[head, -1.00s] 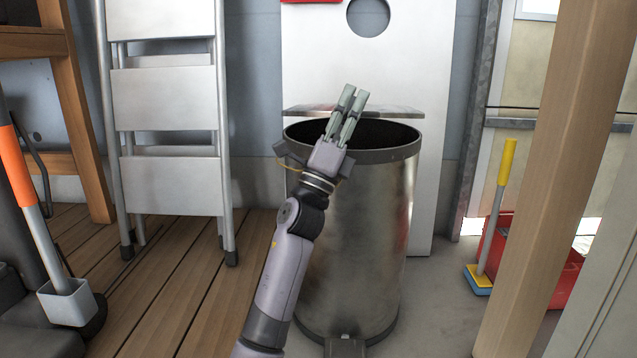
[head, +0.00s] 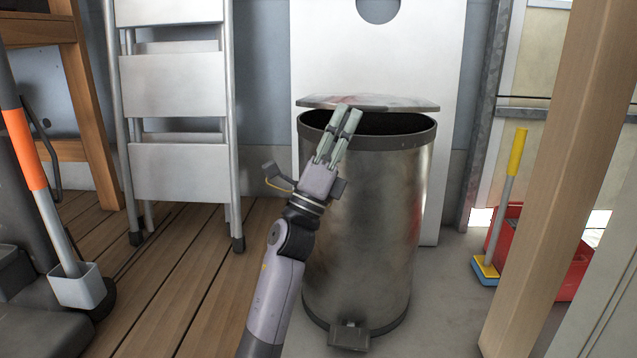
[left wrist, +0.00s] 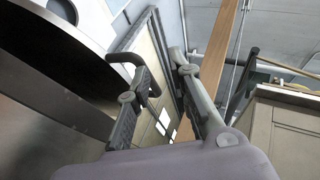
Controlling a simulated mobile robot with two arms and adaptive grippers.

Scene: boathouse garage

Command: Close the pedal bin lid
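The pedal bin (head: 365,220) is a tall brushed-steel cylinder with a dark rim, upright in the middle of the head view. Its steel lid (head: 395,103) stands above the rim with a dark gap under it, so the bin is open. The pedal (head: 349,336) is at the bin's front foot. My left gripper (head: 347,112) is at the bin's front left rim, fingertips pointing up towards the lid's left part; contact is unclear. Its two fingers (left wrist: 160,85) show nothing between them. The bin's body (left wrist: 25,145) fills the wrist view's lower left. My right gripper is out of view.
A folding stepladder (head: 180,110) stands left of the bin, and a white panel (head: 430,50) stands behind it. A wooden post (head: 535,180), a yellow-handled brush (head: 510,180) and a red container (head: 570,265) are at the right. Wooden floor (head: 190,280) is clear at the left.

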